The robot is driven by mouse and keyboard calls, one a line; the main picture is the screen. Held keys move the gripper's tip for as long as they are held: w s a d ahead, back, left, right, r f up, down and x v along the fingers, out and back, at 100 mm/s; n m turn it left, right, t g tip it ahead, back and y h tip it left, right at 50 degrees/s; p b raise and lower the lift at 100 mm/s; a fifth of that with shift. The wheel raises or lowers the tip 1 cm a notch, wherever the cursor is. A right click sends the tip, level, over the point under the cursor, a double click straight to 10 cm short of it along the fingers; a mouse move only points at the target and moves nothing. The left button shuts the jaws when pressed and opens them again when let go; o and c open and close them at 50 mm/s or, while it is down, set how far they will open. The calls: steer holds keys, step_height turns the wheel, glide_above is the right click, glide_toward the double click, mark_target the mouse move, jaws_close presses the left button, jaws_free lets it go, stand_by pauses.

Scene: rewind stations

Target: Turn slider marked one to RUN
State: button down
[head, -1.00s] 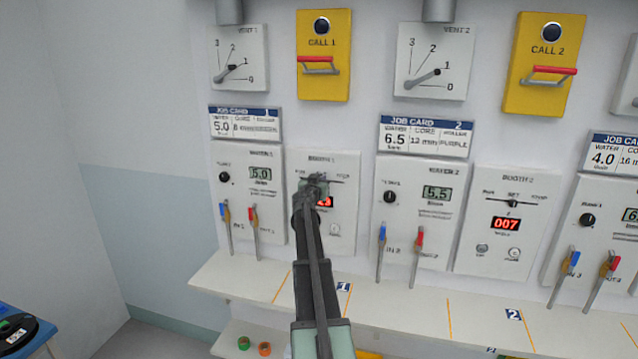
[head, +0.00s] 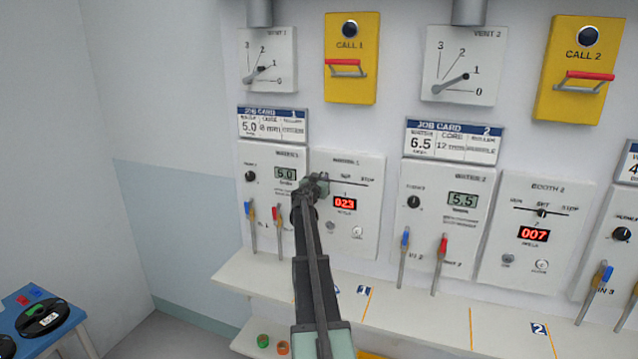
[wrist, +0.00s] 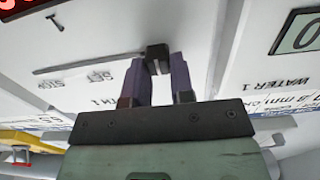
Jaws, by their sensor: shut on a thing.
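The slider marked one is on the white Booth 1 panel (head: 371,220). Its dark slot runs right from my gripper to STOP, past SET. My gripper (head: 316,185) is at the slot's left end in the head view and hides the RUN mark there. In the wrist view the small black slider knob (wrist: 157,54) sits between the two purple fingers of my gripper (wrist: 158,72), which are shut on it. There the slot (wrist: 90,63) runs left from the knob, bare, above the upside-down SET and STOP.
Below the slider is a red display (head: 345,203) reading 023. To the left stands the Water 1 panel (head: 262,160) with blue and red levers. The Booth 2 slider (head: 541,212) is at its middle. A white shelf (head: 400,310) runs below.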

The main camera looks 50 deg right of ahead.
steer(key=c, duration=1)
jaws_free()
steer(key=shift+w+a, duration=0.15)
steer(key=shift+w, duration=0.15)
steer(key=shift+o, duration=0.2)
steer(key=shift+s, duration=0.1)
steer(key=v, duration=1)
steer(key=shift+a, duration=0.3)
steer(key=shift+s, duration=0.15)
